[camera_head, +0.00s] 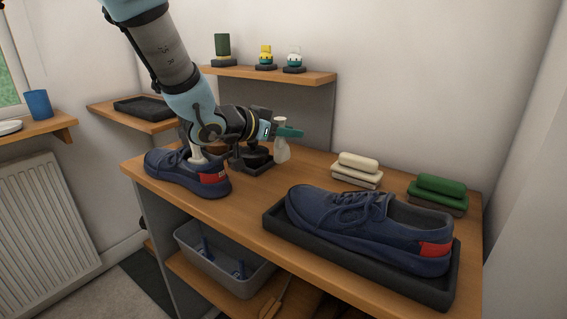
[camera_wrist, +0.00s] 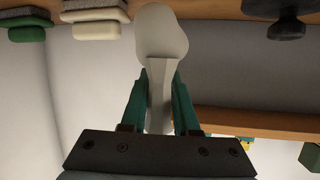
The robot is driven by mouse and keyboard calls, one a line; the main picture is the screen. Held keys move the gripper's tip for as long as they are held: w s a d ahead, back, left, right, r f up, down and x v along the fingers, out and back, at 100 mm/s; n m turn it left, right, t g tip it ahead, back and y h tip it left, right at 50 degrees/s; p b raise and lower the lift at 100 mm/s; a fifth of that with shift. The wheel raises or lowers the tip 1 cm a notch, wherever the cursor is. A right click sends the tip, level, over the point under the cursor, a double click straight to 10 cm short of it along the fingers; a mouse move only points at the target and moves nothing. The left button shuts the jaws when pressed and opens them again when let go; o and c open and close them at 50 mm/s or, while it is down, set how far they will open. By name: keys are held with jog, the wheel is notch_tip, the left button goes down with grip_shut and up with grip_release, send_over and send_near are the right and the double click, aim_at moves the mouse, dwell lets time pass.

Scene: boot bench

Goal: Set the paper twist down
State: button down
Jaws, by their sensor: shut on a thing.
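My gripper (camera_head: 284,131) is above the back of the wooden bench. Its green fingers are shut on the narrow stem of a white paper twist (camera_head: 282,153). The twist hangs upright with its rounded bulb down. In the wrist view the stem is between the fingers (camera_wrist: 161,88) and the bulb (camera_wrist: 162,35) extends past them. I cannot tell whether the bulb touches the bench. A navy shoe (camera_head: 190,178) stands at the bench's left end with a similar white piece (camera_head: 197,150) in its opening. Another navy shoe (camera_head: 370,225) lies on a black tray (camera_head: 330,262).
A cream brush (camera_head: 357,168) and a green brush (camera_head: 438,190) lie at the back right. A shelf (camera_head: 300,77) is behind. A grey bin (camera_head: 225,272) sits below. Bench surface (camera_head: 290,185) between the shoes is clear.

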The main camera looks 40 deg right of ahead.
jog(key=shift+f, duration=3)
jog(key=shift+f, duration=0.1)
jog(key=shift+f, duration=0.15)
jog(key=c, duration=0.7)
grip_release()
jog(key=shift+o, duration=0.2)
jog(key=shift+r, duration=0.3)
jog(key=b+v, duration=0.1)
jog(key=v, duration=1.1)
